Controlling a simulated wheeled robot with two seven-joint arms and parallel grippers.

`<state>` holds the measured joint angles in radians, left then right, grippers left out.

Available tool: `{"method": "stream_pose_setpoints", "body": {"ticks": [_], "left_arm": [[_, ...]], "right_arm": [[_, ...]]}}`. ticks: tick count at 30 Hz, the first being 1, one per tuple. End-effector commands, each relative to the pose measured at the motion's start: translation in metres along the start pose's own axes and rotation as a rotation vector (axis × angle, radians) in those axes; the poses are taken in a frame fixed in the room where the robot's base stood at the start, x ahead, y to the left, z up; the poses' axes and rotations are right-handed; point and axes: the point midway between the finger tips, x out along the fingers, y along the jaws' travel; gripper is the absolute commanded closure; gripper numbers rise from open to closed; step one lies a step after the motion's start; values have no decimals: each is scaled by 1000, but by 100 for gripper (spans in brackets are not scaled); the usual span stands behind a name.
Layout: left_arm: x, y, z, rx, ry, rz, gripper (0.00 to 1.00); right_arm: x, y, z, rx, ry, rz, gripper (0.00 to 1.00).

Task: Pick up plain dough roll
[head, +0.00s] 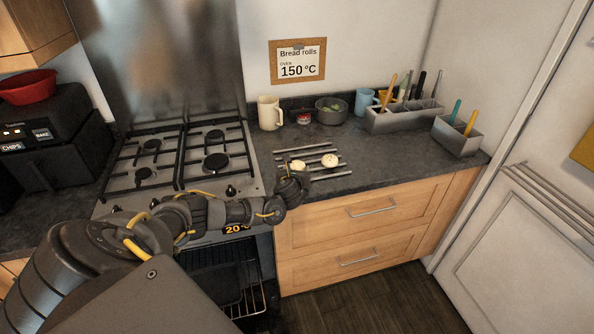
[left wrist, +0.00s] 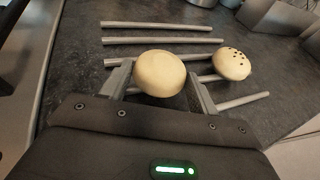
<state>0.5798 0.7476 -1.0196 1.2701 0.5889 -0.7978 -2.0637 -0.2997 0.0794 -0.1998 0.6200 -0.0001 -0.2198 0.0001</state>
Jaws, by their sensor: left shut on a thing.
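The plain dough roll (left wrist: 160,73) is pale, round and smooth. It sits between the two fingers of my left gripper (left wrist: 160,88), which is shut on it. In the head view the plain roll (head: 298,164) shows just beyond my left gripper (head: 295,174), at the rack's left part, and the gripper hides part of it. A second roll with dark dots (left wrist: 232,64) rests on the rack to the right, apart from the gripper; it also shows in the head view (head: 330,160). I cannot tell whether the plain roll still touches the rack.
The metal bar rack (head: 322,145) lies on the dark worktop (head: 390,155). Behind it stand a cream mug (head: 269,113), a grey bowl (head: 331,110) and utensil holders (head: 398,122). The gas hob (head: 180,160) is left, above an oven with a wire rack (head: 255,300).

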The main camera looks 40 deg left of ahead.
Motion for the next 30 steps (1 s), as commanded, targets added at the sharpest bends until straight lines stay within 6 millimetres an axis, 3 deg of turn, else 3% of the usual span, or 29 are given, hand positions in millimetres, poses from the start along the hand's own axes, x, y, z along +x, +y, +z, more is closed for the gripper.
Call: {"method": "stream_pose_setpoints", "body": {"ticks": [8, 15, 19, 25, 27, 30], "left_arm": [[-8, 0, 29, -2, -6, -3, 63], [-76, -13, 70, -3, -4, -9, 63], [-100, -18, 73, -2, 1, -5, 63], [-124, -23, 80, 1, 1, -4, 63], [-131, -24, 89, 3, 5, -2, 63], [-137, -25, 88, 2, 5, -1, 63]], "right_arm": [[18, 0, 2, 0, 0, 0, 64], [33, -1, 3, 0, 0, -1, 64], [36, -1, 3, 0, 0, -1, 64], [20, -1, 2, 0, 0, -1, 64], [-11, 0, -1, 0, -1, -1, 64], [-32, 0, -4, 0, 0, -1, 64]]}}
